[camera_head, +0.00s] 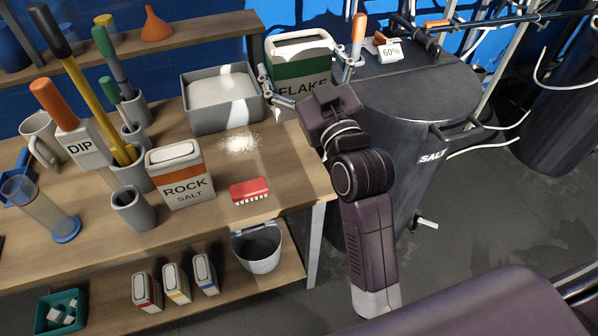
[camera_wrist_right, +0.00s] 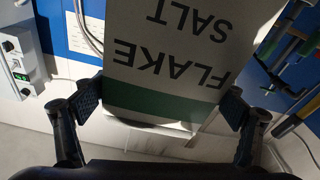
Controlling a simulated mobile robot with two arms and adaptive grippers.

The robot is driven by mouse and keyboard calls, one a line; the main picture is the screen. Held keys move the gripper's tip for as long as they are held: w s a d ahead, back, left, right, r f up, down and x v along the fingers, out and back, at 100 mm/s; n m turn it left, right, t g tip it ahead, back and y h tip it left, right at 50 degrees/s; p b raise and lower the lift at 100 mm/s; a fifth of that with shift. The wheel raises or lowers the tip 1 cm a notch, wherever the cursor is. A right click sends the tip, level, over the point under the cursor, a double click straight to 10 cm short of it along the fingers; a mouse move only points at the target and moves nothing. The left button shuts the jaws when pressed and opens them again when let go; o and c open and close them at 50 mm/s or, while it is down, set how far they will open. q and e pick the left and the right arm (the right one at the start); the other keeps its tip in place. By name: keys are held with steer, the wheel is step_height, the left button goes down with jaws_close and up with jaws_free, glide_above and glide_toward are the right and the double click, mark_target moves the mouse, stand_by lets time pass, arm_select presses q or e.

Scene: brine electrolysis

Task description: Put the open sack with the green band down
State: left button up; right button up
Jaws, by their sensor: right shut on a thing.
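The open sack with the green band (camera_head: 301,69), marked FLAKE, is at the back right of the workbench, beside the salt drum. My right gripper (camera_head: 306,79) is shut on it, one finger on each side. In the right wrist view the sack (camera_wrist_right: 170,65) appears upside down, with FLAKE SALT on its face, and the gripper fingers (camera_wrist_right: 163,101) are at the level of its green band. My gripper and wrist hide its lower part in the head view. I cannot tell whether its base touches the bench. My left gripper is not in view.
A grey tray of white salt (camera_head: 188,112) stands left of the sack. Spilled salt (camera_head: 239,143), a red brush (camera_head: 249,190) and a ROCK SALT sack (camera_head: 181,185) are nearer. The dark SALT drum (camera_head: 405,150) is at the right. Some bare bench (camera_head: 290,165) lies in front.

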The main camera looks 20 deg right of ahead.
step_height(320, 180, down, 20)
steer(key=b, duration=0.2)
steer(key=shift+r, duration=0.1)
steer(key=o, duration=1.9)
